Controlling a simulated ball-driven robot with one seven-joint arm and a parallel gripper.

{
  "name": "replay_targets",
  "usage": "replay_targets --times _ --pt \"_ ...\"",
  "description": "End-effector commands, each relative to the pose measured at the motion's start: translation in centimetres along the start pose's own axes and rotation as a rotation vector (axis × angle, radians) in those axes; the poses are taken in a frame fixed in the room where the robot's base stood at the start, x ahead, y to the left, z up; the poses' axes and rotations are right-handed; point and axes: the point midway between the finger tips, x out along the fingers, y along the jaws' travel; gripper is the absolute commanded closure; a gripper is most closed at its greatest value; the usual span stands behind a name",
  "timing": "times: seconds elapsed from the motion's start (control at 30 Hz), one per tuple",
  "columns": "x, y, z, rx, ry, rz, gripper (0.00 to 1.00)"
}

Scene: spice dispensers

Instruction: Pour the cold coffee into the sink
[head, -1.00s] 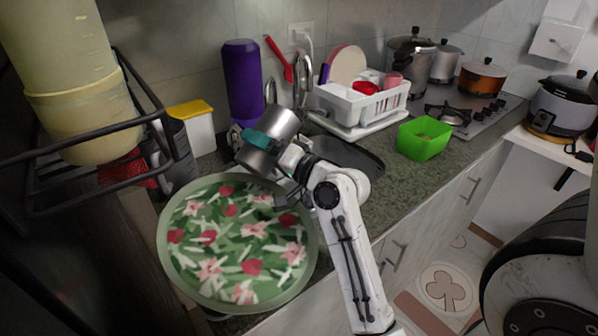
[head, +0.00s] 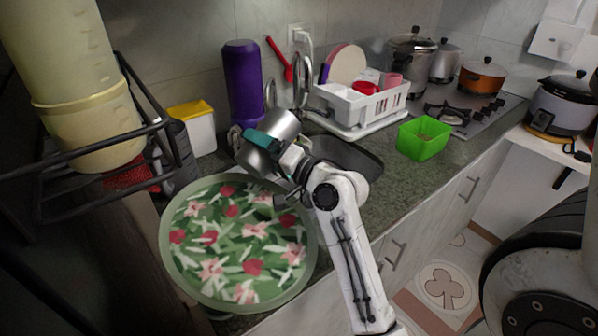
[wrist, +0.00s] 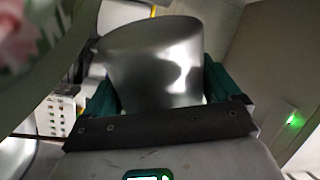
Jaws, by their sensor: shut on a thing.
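My gripper (head: 264,141) is shut on a silver metal cup (head: 280,124), held above the counter beside the sink. The cup is tilted, and its inside and any coffee in it are hidden. In the wrist view the cup (wrist: 155,65) sits between the two green fingers of my gripper (wrist: 160,90). The sink (head: 352,160) is a dark basin just right of the cup, partly hidden by my arm. The faucet (head: 301,68) rises behind it.
A floral round tray (head: 238,243) lies at front left. A white dish rack (head: 362,108) and a green container (head: 422,138) stand to the right of the sink. A purple bottle (head: 243,80) and a yellow-lidded box (head: 196,127) stand behind to the left.

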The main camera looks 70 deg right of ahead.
Motion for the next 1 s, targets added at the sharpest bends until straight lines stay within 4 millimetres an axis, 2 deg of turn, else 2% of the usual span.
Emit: replay_targets --times 1.0 --pt "0.01 -0.10 -0.09 0.091 0.008 -0.001 0.62"
